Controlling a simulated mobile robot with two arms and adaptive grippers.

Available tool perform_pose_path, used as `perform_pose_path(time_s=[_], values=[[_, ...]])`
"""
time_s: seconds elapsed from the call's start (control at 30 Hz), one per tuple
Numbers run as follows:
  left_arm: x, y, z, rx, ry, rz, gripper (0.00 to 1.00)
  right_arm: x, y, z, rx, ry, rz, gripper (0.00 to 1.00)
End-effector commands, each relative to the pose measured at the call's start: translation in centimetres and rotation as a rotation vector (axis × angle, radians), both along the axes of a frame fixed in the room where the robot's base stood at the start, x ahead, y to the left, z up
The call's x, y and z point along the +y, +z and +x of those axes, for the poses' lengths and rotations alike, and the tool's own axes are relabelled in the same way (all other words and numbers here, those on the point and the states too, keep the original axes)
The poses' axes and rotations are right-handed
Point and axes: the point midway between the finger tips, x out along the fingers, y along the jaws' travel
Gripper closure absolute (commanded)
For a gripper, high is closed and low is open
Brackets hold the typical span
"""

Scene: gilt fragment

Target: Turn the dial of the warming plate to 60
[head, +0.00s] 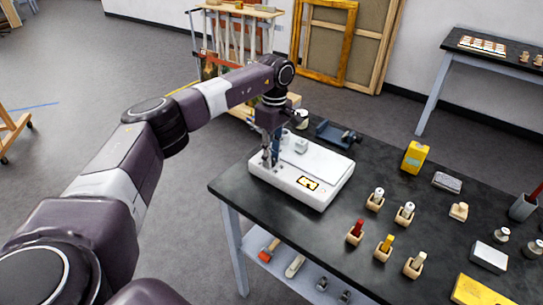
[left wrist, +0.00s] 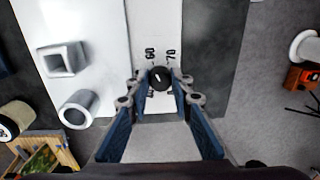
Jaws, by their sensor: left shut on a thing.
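My left gripper (head: 270,158) points down at the plate's left end. In the left wrist view its fingers (left wrist: 160,84) are shut on the dial from both sides. My right gripper is out of view.
A square white vessel (left wrist: 63,59) and a round one (left wrist: 78,108) stand on the plate near the gripper. Bare table lies in front of the plate.

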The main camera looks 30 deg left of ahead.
Motion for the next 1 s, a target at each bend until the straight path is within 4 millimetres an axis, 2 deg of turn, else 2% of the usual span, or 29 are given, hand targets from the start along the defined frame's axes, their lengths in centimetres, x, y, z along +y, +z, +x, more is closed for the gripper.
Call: perform_pose_path(time_s=[0.27,0.3,0.43,1.0], values=[[0.06,0.2,0.15,-0.006,0.002,0.0,1.0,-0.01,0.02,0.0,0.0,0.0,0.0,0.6],[0.06,0.2,0.16,-0.006,0.002,0.0,0.75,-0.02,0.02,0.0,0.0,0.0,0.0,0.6],[0.05,0.14,0.11,-0.004,0.002,0.0,0.62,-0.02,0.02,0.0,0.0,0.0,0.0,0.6],[0.0,0.04,0.03,-0.001,0.035,0.0,0.62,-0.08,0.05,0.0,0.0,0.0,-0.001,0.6]])
